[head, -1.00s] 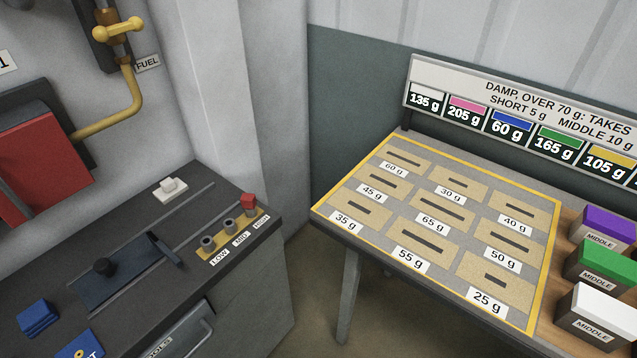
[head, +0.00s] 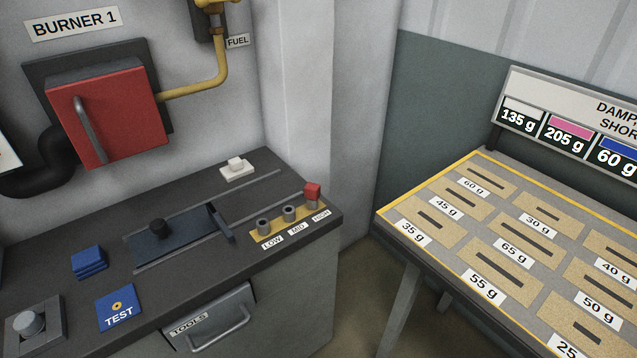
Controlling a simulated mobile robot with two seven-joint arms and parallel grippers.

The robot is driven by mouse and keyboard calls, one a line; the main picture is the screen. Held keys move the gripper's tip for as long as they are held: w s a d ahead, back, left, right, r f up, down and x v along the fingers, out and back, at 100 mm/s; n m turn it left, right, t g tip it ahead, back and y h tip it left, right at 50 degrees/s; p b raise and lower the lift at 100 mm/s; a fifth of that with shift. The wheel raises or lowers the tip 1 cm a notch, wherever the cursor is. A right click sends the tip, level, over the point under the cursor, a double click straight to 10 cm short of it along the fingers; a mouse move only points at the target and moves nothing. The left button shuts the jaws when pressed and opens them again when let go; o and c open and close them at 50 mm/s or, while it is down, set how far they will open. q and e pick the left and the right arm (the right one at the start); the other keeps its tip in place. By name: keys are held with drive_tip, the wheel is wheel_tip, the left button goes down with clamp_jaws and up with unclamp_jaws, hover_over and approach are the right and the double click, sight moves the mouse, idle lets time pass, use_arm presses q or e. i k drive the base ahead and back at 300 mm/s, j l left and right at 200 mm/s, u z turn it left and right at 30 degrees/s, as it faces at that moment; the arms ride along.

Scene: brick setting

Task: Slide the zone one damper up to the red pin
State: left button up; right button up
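The red pin (head: 312,192) stands in the HIGH socket at the right end of a yellow strip (head: 273,233). The LOW (head: 263,226) and MID (head: 289,214) sockets have no pin. The plate is apart from the red pin, with bare rail between them. Neither gripper shows in the head view.
A blue block (head: 89,262), a TEST plate (head: 117,307) and a grey knob unit (head: 32,324) are on the bench's left. A white switch (head: 236,169) sits behind the track. A red burner door (head: 108,120) hangs above. A weight table (head: 430,252) stands right, across a gap.

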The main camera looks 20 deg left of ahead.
sight(162, 238)
drive_tip(key=u, duration=1.55)
